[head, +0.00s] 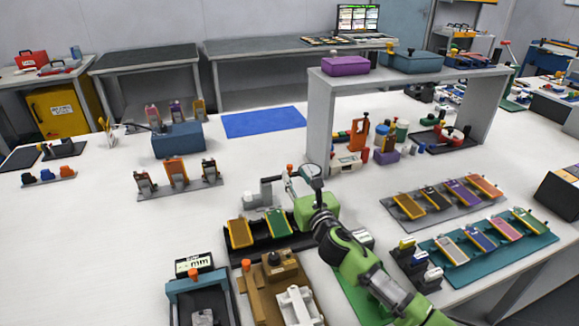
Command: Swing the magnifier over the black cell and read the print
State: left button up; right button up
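The likely magnifier (267,188) is a grey post and jointed arm with a dark ring, standing behind a black tray (262,253). My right gripper (301,188) is at its ring end, over the tray's right part. My green wrist hides part of this area, and I cannot tell whether the fingers are closed on the magnifier. The tray shows a yellow cell (240,233) and a green cell (277,222); anything farther right in it is hidden. A black cell (436,198) lies in the grey rack on the right. Its print is too small to read. My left gripper is out of view.
A teal rack (462,274) holds several cells at the right. A brown fixture (258,283) and a blue-grey bin (200,295) stand in front. A grey shelf (405,78) rises behind.

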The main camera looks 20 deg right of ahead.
aim_at(291, 167)
jog(key=w, duration=0.6)
jog(key=shift+a, duration=0.1)
grip_shut()
